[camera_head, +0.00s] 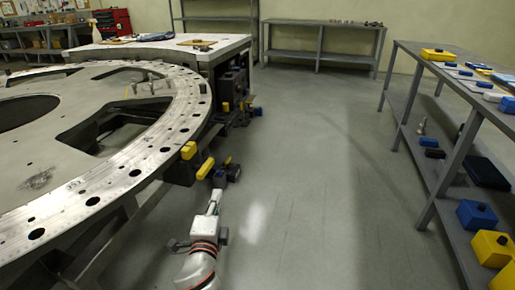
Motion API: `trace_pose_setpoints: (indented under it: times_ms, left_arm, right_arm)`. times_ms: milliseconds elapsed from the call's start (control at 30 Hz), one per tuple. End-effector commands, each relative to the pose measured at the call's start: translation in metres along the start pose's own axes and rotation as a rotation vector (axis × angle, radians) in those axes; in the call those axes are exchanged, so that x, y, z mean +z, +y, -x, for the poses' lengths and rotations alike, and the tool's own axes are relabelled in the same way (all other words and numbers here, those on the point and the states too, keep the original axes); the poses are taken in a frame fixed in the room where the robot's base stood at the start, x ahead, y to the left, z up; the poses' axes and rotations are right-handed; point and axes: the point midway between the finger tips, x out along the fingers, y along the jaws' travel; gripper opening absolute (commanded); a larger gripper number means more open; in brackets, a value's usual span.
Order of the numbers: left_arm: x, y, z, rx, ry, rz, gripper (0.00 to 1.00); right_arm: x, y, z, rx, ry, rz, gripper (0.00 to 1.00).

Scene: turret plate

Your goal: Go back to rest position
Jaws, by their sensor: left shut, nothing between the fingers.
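My left gripper (214,203) shows at the bottom centre, pointing forward over the grey floor. Its fingers are shut with nothing between them. It is to the right of the large round metal turret plate (160,125), apart from its edge. Small yellow and black parts (205,168) sit along the plate's side, just beyond the fingertips in the picture. My right gripper is not in view.
A grey shelf table (450,65) with yellow and blue boxes stands along the right. A red tool cabinet (112,22) is at the back left. The floor (310,170) between plate and shelf is clear.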

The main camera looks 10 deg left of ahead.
Motion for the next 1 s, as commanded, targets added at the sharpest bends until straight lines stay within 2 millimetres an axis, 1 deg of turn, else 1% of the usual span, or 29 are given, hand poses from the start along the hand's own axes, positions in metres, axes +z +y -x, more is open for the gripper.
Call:
trace_pose_setpoints:
  times_ms: [67,167,267,333,367,400,467,500,567,600,667,700,800,833,900,1000]
  left_arm:
    - [0.0,0.002,0.003,0.007,0.004,0.013,0.0]
    - [0.001,0.01,0.016,0.041,0.025,0.079,0.0]
    - [0.001,0.029,0.045,0.117,0.06,0.218,0.0]
    - [0.001,0.048,0.073,0.194,0.082,0.347,0.0]
    - [0.001,0.058,0.087,0.231,0.089,0.405,0.0]
    - [0.001,0.07,0.107,0.282,0.095,0.485,0.0]
    - [0.002,0.088,0.138,0.361,0.095,0.603,0.0]
    - [0.003,0.099,0.159,0.415,0.09,0.68,0.0]
    - [0.004,0.114,0.192,0.495,0.074,0.796,0.0]
    - [0.005,0.122,0.214,0.545,0.06,0.867,0.0]
    - [0.007,0.134,0.245,0.615,0.033,0.967,0.0]
    - [0.008,0.14,0.264,0.657,0.014,1.024,0.0]
    - [0.01,0.151,0.3,0.737,-0.032,1.137,0.0]
    - [0.011,0.153,0.309,0.754,-0.044,1.162,0.0]
    - [0.011,0.157,0.322,0.781,-0.063,1.203,0.0]
    - [0.011,0.16,0.33,0.798,-0.077,1.23,0.0]
  right_arm:
    - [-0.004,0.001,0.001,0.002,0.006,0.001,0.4]
    - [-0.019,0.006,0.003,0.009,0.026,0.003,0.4]
    - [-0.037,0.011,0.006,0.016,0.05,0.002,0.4]
    - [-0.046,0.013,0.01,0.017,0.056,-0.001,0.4]
    - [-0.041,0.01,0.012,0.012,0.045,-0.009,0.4]
    - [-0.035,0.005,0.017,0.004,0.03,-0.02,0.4]
    - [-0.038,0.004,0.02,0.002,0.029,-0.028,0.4]
    - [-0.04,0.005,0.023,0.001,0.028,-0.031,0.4]
    - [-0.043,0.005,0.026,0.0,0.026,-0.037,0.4]
    - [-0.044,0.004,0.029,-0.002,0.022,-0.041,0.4]
    - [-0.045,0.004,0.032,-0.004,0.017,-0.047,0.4]
    - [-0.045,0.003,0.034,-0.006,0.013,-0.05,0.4]
    - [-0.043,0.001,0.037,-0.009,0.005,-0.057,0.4]
    - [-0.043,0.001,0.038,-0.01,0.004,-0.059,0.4]
    - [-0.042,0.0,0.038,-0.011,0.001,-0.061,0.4]
    - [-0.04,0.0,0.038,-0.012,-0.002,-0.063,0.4]
